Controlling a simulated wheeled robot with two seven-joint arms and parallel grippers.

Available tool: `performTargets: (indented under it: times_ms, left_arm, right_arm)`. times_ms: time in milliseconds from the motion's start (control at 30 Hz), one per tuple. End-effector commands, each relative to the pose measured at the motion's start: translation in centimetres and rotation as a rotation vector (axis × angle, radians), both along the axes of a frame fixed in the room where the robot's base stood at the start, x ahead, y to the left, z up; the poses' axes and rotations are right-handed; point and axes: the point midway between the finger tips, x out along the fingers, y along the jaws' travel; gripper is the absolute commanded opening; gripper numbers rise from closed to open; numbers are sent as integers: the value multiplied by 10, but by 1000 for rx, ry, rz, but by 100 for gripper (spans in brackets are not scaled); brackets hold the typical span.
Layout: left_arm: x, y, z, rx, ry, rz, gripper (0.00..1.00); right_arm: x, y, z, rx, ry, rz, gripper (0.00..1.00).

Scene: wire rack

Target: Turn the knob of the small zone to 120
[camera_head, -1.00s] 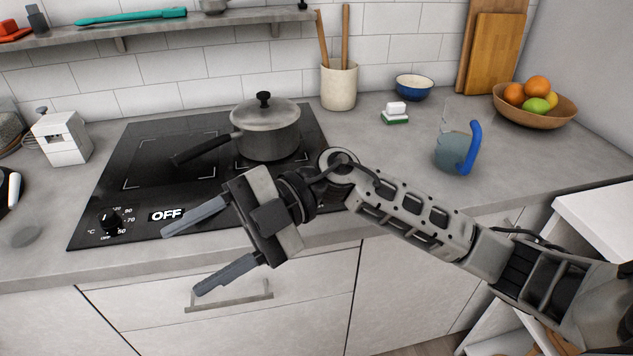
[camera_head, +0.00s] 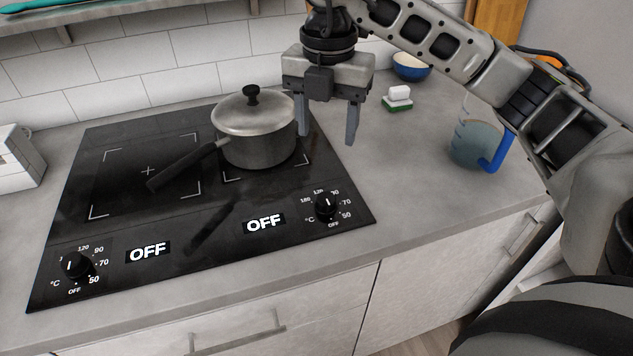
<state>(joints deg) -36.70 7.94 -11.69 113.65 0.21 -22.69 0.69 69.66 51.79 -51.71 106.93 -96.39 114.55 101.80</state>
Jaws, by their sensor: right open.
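The black cooktop (camera_head: 110,230) has two marked zones and two knobs. The right zone, with the smaller-looking marking, has a lidded grey pot (camera_head: 258,148) on it. The right knob (camera_head: 326,206) is at the front right corner, and its white mark points roughly up. The display (camera_head: 264,223) beside it reads OFF. The left knob (camera_head: 75,265) is at the front left, and its display (camera_head: 148,252) also reads OFF. My right gripper (camera_head: 327,136) is open and empty, fingers pointing down, above the cooktop's right side, behind the right knob and apart from it. My left gripper is not in view.
The pot's handle (camera_head: 180,168) reaches left over the large zone. On the right counter are a sponge (camera_head: 398,97), a blue bowl (camera_head: 411,66) and a blue-handled jug (camera_head: 474,140), partly behind my arm. The cooktop's front middle is clear.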

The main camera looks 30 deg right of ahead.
Motion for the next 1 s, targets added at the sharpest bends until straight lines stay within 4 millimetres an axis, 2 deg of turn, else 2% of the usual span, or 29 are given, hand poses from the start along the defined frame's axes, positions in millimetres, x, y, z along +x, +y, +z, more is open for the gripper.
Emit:
performTargets:
  times_ms: [67,200,400,600,800,1000]
  left_arm:
    - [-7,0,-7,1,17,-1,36]
    - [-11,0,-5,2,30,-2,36]
    - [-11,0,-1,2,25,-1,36]
    - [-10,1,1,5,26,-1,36]
    - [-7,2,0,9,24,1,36]
    - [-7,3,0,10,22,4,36]
  right_arm:
    - [-1,0,-17,1,6,2,55]
    - [-2,0,-45,0,6,2,55]
    - [-2,1,-88,2,6,2,55]
    - [-2,1,-124,3,3,3,55]
    - [-1,1,-142,3,0,3,55]
    - [-1,1,-146,3,-1,3,55]
